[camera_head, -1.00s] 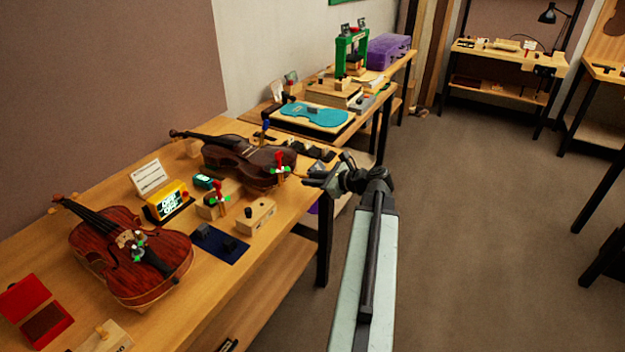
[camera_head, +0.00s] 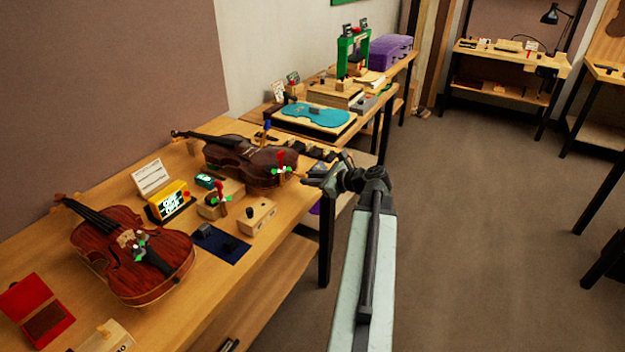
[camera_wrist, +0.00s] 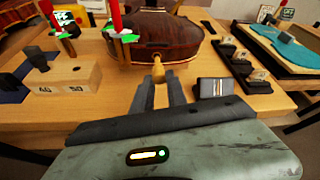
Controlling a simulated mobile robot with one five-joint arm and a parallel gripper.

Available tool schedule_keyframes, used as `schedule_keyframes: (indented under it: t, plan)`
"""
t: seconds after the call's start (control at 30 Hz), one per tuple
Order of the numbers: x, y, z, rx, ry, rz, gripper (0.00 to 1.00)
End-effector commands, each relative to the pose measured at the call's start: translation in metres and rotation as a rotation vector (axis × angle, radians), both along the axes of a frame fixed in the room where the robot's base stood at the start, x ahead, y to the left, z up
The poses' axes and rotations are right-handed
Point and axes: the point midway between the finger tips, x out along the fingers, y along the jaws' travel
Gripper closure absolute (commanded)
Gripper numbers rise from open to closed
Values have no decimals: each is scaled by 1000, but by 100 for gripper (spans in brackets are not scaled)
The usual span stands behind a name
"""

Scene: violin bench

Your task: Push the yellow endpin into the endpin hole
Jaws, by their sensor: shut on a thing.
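The yellow endpin (camera_wrist: 158,71) is a small yellow-tan piece between the fingertips of my gripper (camera_wrist: 161,86) in the wrist view. My gripper is shut on it, and the pin points away from me at the lower end of the dark brown violin (camera_wrist: 167,33). The endpin hole is hidden behind the pin, and I cannot tell how far the pin is in it, if at all. In the head view my gripper (camera_head: 306,181) is just right of the dark violin (camera_head: 240,160), near the bench's front edge.
A red clamp (camera_wrist: 117,20) with green jaws stands left of the pin at the violin's edge. A wooden block (camera_wrist: 65,89) is left; small dark blocks (camera_wrist: 237,57) are right. A reddish violin (camera_head: 130,255) lies nearer on the bench. The floor right of my arm is clear.

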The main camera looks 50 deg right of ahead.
Motion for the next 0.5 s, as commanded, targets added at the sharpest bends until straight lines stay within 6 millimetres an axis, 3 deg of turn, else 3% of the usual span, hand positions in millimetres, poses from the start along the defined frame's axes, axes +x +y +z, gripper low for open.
schedule_keyframes:
  t: [0.5]
  plan:
    - [13,2,0,1,0,0,100]
